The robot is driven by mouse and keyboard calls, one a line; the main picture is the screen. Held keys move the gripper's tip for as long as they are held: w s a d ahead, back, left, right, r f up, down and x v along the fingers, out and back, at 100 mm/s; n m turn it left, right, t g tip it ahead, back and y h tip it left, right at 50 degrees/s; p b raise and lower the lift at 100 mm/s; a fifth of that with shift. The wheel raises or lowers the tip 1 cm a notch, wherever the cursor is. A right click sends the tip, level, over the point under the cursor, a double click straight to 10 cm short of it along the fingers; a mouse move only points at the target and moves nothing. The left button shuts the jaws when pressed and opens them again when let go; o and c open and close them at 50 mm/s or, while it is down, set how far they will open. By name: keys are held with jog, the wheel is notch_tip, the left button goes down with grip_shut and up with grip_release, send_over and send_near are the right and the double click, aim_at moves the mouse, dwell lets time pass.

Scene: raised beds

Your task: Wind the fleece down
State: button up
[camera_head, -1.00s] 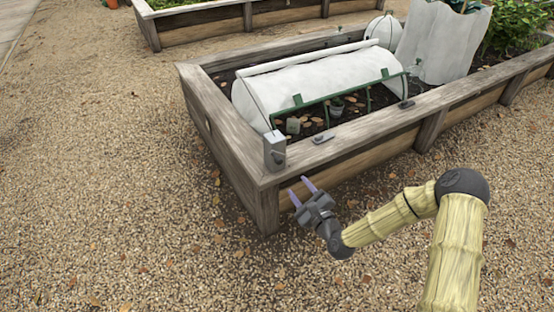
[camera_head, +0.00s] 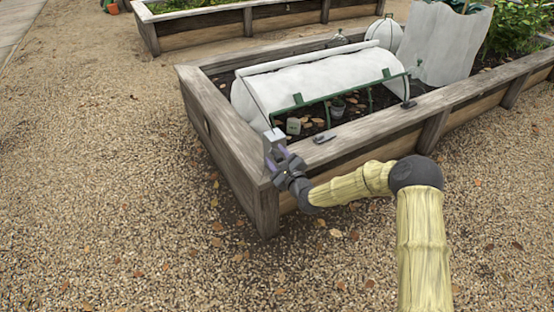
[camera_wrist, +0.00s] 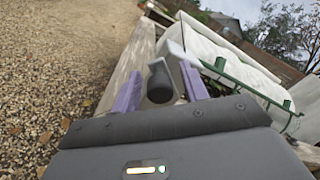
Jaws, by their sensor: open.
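The white fleece (camera_head: 318,76) lies over the hoops of a low tunnel in the raised bed. Its green front bar (camera_head: 340,88) is raised, leaving the front side open. A small grey winder box (camera_head: 275,138) stands on the bed's near corner. My gripper (camera_head: 277,160) is at this box and partly covers it. In the wrist view, the open purple jaws (camera_wrist: 160,92) have a dark round knob (camera_wrist: 160,80) between them. I cannot tell whether they touch it. The fleece also shows in the wrist view (camera_wrist: 215,45), to the right.
The bed's wooden rim (camera_head: 372,126) runs beneath my gripper's side of the tunnel. Small pots (camera_head: 338,108) and dry leaves lie under the fleece. A metal clip (camera_head: 324,138) is on the rim near the winder. Open gravel (camera_head: 110,190) lies to the left.

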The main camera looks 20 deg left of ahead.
jog(key=shift+w+a, duration=0.1)
jog(key=shift+w, duration=0.05)
jog(key=c, duration=0.9)
jog(key=shift+c, duration=0.2)
jog(key=shift+a+f+n, duration=0.1)
jog(key=shift+f+n, duration=0.1)
jog(key=shift+n, duration=0.2)
